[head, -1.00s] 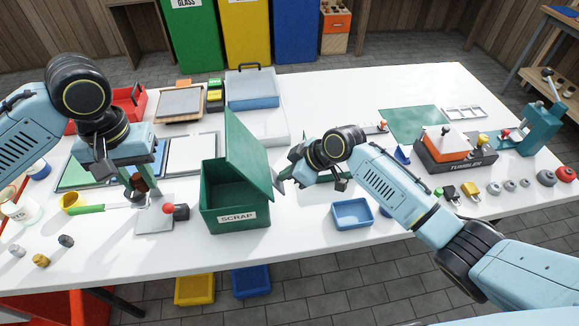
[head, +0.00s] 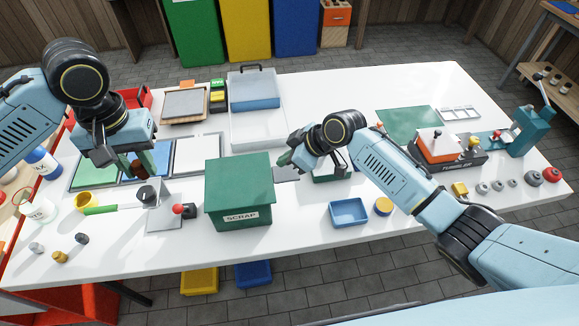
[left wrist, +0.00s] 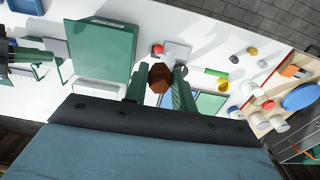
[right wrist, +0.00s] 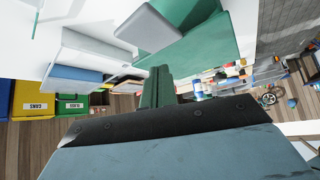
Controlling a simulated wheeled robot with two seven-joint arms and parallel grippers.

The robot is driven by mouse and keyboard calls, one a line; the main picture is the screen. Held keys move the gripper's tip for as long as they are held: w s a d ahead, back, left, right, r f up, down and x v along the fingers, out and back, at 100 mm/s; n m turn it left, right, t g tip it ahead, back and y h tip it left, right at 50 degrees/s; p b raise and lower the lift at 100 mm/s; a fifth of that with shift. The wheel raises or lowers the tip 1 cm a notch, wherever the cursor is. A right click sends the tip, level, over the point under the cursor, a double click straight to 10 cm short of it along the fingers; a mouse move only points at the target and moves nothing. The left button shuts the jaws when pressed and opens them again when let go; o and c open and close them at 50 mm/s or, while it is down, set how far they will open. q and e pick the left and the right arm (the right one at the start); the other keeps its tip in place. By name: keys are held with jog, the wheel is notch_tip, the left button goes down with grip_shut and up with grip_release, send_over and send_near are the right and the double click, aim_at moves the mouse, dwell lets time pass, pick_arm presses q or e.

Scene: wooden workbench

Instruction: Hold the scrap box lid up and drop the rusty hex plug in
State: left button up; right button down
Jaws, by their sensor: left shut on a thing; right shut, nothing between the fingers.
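The green scrap box (head: 240,217) stands mid-bench, its label facing me. Its green lid (head: 238,178) lies down flat over the opening, so the inside is hidden. My left gripper (head: 140,165) is above the bench, left of the box. It is shut on the brown rusty hex plug (left wrist: 159,78), which sits between its green fingers in the left wrist view. My right gripper (head: 289,160) is shut and empty just right of the box, near the lid's far right corner. In the right wrist view its fingers (right wrist: 158,85) are together.
A grey stand with a red ball (head: 178,208) is between my left gripper and the box. A blue tray (head: 349,212) lies right of the box. A clear lidded case (head: 255,92) stands behind. Loose plugs (head: 59,257) lie at the front left.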

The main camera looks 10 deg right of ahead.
aim_at(146, 178)
pick_arm(q)
jog(key=shift+r, duration=0.15)
pick_arm(e)
jog(key=v, duration=1.2)
